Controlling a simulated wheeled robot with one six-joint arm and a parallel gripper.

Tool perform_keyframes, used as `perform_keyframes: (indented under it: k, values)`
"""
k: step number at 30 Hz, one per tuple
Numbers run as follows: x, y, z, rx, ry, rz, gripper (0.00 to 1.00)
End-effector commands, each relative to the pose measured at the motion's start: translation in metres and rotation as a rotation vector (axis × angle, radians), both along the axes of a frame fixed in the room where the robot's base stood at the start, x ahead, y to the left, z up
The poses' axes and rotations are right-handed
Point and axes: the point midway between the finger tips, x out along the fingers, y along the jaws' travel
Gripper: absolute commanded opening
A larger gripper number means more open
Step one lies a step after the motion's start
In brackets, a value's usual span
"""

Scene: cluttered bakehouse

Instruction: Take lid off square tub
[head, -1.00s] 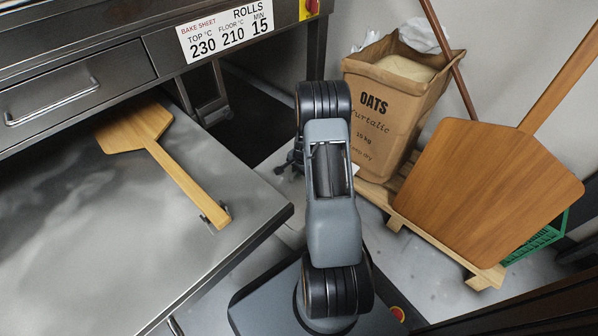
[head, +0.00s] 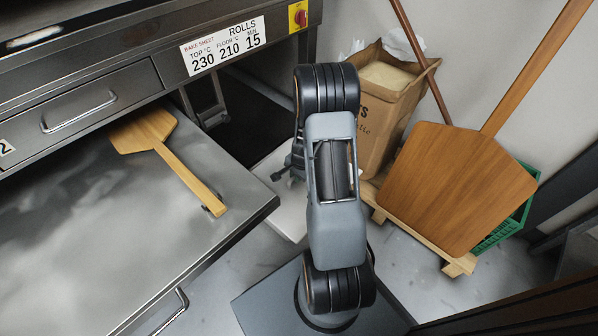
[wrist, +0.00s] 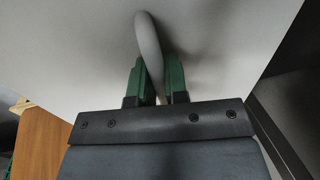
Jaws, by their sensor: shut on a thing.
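In the wrist view my gripper (wrist: 156,85) has its green fingers closed on a grey curved handle (wrist: 149,45). The handle stands on a broad pale flat lid (wrist: 230,45) that fills most of that view. In the head view my own arm hides the fingers and the handle. A pale flat panel (head: 284,208) shows just left of my arm, and I cannot tell there whether it is the lid or the tub's top. The tub's walls are not clearly visible in either view.
A steel table (head: 90,230) with a wooden peel (head: 185,178) on it is at left, under the oven (head: 150,50). An oats sack (head: 385,110) and a large wooden peel (head: 455,190) stand at right, with a green crate (head: 508,222) behind. Some floor (head: 405,270) is open.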

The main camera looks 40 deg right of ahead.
Motion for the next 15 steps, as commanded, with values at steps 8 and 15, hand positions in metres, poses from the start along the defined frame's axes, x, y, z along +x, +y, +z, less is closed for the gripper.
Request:
perform_keyframes:
  k: [8, 15]
  values:
    - [-0.006, -0.001, 0.014, 0.000, -0.001, -0.013, 0.00]
    - [-0.007, -0.003, 0.027, -0.001, -0.001, -0.015, 0.00]
